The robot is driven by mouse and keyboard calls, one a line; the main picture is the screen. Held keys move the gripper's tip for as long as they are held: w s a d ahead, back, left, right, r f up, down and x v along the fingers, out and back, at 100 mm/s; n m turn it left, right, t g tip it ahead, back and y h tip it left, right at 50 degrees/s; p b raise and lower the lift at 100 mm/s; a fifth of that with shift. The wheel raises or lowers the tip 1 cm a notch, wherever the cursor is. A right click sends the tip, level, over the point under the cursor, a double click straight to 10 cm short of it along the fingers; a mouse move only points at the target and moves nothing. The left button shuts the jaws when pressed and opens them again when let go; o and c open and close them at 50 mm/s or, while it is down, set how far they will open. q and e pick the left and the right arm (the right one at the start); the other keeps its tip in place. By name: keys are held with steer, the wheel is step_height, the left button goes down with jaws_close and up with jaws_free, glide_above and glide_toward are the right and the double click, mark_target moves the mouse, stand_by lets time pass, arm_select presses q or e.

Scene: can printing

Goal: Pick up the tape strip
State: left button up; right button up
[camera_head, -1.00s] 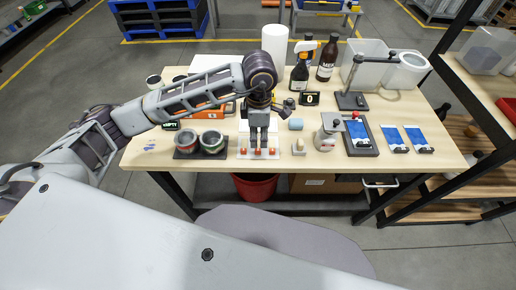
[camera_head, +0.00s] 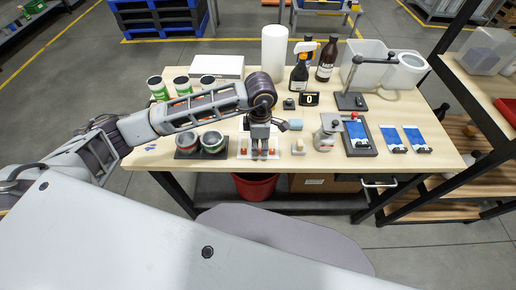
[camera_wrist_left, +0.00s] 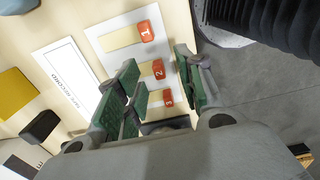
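A white card (camera_wrist_left: 100,38) holds three pale tape strips, each with a red numbered tab: tab 1 (camera_wrist_left: 145,31), tab 2 (camera_wrist_left: 157,68) and tab 3 (camera_wrist_left: 168,97). The card lies at the table's front edge in the head view, where a red tab (camera_head: 243,152) shows left of my gripper. My left gripper (camera_head: 261,157) points down over the card. In the left wrist view the left gripper (camera_wrist_left: 156,57) is open, its green-padded fingers on either side of tabs 2 and 3. No strip is visibly clamped. My right gripper is out of view.
Two open paint cans (camera_head: 212,142) stand left of the card. A small pale block (camera_head: 298,148) and a metal mug (camera_head: 326,135) stand to the right. Green-and-white cans (camera_head: 158,88), a white roll (camera_head: 275,52) and bottles (camera_head: 327,60) stand farther back.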

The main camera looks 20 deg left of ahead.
mark_target(260, 150)
arm_select(q)
steer(key=shift+w+f+p, duration=0.15)
steer(key=shift+f+p, duration=0.2)
steer(key=shift+f, duration=1.3)
steer(key=c, duration=0.8)
